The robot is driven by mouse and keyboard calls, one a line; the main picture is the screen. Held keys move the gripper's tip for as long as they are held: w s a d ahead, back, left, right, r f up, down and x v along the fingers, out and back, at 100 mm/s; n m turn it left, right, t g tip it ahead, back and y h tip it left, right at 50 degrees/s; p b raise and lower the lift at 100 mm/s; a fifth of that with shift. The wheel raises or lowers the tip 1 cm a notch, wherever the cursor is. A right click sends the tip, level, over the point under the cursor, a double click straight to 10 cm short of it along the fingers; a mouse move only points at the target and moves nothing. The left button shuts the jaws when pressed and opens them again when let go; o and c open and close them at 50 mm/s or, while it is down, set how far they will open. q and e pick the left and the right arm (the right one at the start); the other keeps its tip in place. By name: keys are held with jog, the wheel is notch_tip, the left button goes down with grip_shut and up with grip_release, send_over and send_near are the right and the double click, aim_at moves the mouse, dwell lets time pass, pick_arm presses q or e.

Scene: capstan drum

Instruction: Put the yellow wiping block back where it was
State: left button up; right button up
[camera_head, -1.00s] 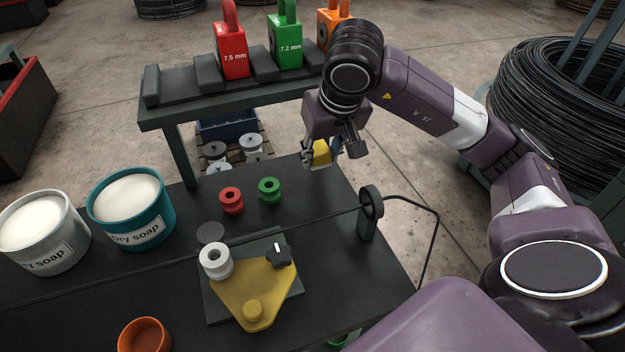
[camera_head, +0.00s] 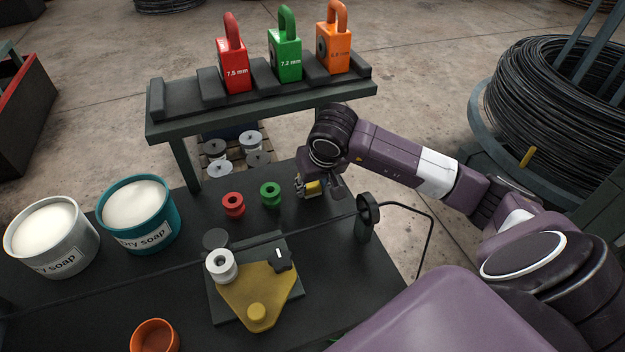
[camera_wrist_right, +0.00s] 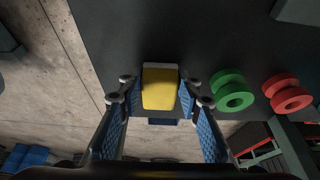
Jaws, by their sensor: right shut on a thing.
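The yellow wiping block (camera_head: 313,187) is between the fingers of my right gripper (camera_head: 318,190), low over the dark table's (camera_head: 330,235) far right part. In the right wrist view the yellow block (camera_wrist_right: 160,88), with a pale strip at its far end, sits between the blue-padded fingers of the right gripper (camera_wrist_right: 160,100). The gripper is shut on it. I cannot tell whether the block touches the table. My left gripper is not in view.
A green spool (camera_head: 270,194) and a red spool (camera_head: 233,204) stand left of the gripper. A wire guide (camera_head: 367,212) stands nearer, with a wire across the table. A yellow plate (camera_head: 258,292), two soap tubs (camera_head: 138,213) and an orange cup (camera_head: 155,337) are further left or nearer.

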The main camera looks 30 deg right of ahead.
dwell(0.3)
jog(key=shift+f+b, duration=0.2)
jog(key=shift+b, duration=0.15)
jog(key=o, duration=1)
jog(key=shift+r, duration=0.1)
jog(key=shift+r, duration=0.1)
jog(key=shift+s+r, duration=0.1)
jog(key=shift+r, duration=0.15)
jog(key=b+v, duration=0.1)
jog(key=v, duration=1)
jog(key=shift+s+a+r, duration=0.1)
jog(key=shift+s+r, duration=0.15)
